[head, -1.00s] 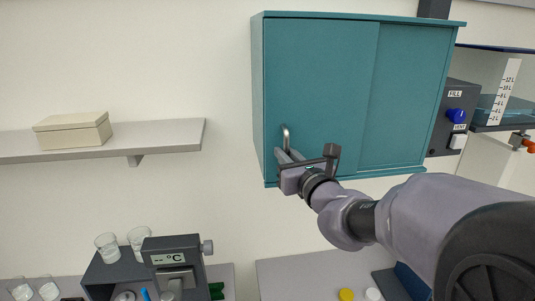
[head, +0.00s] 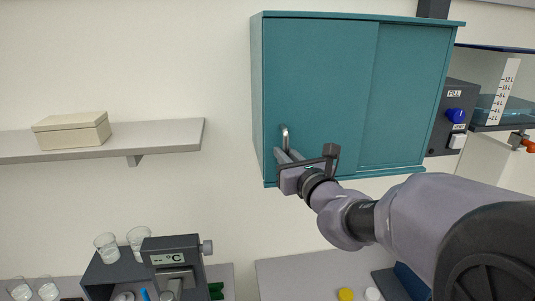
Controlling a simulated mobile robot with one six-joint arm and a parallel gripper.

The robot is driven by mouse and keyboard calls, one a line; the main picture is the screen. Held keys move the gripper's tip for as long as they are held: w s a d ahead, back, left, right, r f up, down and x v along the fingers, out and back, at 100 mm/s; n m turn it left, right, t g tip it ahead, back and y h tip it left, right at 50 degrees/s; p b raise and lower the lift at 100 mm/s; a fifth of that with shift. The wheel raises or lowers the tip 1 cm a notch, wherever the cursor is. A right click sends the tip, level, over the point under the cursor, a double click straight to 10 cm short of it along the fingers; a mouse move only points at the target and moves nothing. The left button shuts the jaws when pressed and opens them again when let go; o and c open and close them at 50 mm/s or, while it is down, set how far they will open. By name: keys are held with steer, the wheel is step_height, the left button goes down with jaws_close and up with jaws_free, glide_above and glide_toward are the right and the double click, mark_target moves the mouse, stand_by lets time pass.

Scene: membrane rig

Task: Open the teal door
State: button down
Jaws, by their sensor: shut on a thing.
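The teal cabinet (head: 410,90) hangs on the wall. Its front has two teal panels; the left one is the teal door (head: 322,80), and it sits flush with the front and looks closed. A metal bar handle (head: 285,133) is at the lower left of this door. My gripper (head: 287,155) is at the handle and shut on its lower part. The exact contact of the fingers is small and partly hidden by the gripper body.
A shelf (head: 170,140) with a cream box (head: 72,130) is at the left. A dark device with a °C display (head: 170,258) and several glasses stand below. A control box with a blue knob (head: 456,116) and a tank are right of the cabinet. The wall left of the cabinet is clear.

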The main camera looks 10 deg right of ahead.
stand_by(0.4)
steer(key=d, duration=2.2)
steer(key=shift+d+p, duration=0.4)
steer(key=c, duration=1.5)
jaws_free()
steer(key=shift+o, duration=0.2)
steer(key=s+d+b, duration=0.3)
steer(key=s, duration=1.4)
steer(key=shift+d+b, duration=0.15)
steer(key=shift+b, duration=0.2)
